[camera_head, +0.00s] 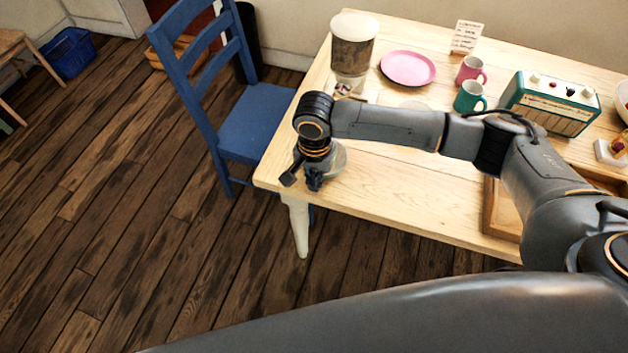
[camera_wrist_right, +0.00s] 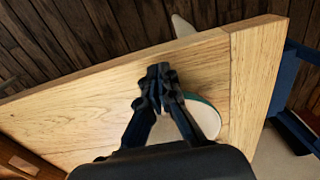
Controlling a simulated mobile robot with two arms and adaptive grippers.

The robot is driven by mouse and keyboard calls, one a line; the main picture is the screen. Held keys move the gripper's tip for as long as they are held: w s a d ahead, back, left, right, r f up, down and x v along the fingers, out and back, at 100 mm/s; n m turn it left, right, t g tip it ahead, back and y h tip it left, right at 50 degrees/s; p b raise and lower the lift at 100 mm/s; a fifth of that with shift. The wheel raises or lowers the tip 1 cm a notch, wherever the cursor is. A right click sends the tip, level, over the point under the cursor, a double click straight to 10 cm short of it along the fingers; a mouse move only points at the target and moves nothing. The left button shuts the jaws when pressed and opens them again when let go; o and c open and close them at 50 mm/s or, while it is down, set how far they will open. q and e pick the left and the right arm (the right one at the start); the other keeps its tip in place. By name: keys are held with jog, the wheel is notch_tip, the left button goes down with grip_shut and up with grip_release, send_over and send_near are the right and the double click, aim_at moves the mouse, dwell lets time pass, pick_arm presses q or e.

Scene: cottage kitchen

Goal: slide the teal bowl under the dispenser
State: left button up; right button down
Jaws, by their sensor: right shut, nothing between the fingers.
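The teal bowl (camera_head: 339,157) is on the wooden table near its left front corner, partly hidden behind my right wrist. In the right wrist view its teal rim and pale inside (camera_wrist_right: 207,119) show beside and behind the fingers. My right gripper (camera_head: 314,184) is shut and empty, pointing down at the bowl's near side; its fingertips also show in the right wrist view (camera_wrist_right: 160,76). I cannot tell whether they touch the bowl. The dispenser (camera_head: 353,45), a clear container with brown contents and a pale lid, stands at the table's back left. My left gripper is out of view.
A pink plate (camera_head: 408,68), a pink mug (camera_head: 471,70), a green mug (camera_head: 469,97) and a teal radio (camera_head: 551,102) stand right of the dispenser. A wooden tray (camera_head: 502,212) lies at right. A blue chair (camera_head: 247,120) stands at the table's left edge.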

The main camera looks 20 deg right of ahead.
aim_at(341, 160)
jog(key=shift+w+r+p, duration=0.15)
jog(key=shift+p, duration=0.15)
jog(key=w+p, duration=0.1)
jog(key=p, duration=0.1)
jog(key=w+d+p, duration=0.1)
jog(key=p, duration=0.2)
jog(key=w+d+p, duration=0.1)
jog(key=p, duration=0.2)
jog(key=shift+w+d+r, duration=0.2)
jog(key=shift+w+r, duration=0.1)
jog(key=w+d, duration=0.2)
jog(key=w, duration=0.1)
jog(key=w+d+f, duration=0.1)
jog(key=w, duration=0.1)
jog(key=shift+w+d+f+b, duration=0.1)
jog(key=shift+d+b, duration=0.3)
jog(key=shift+w+d, duration=0.2)
jog(key=shift+w, duration=0.1)
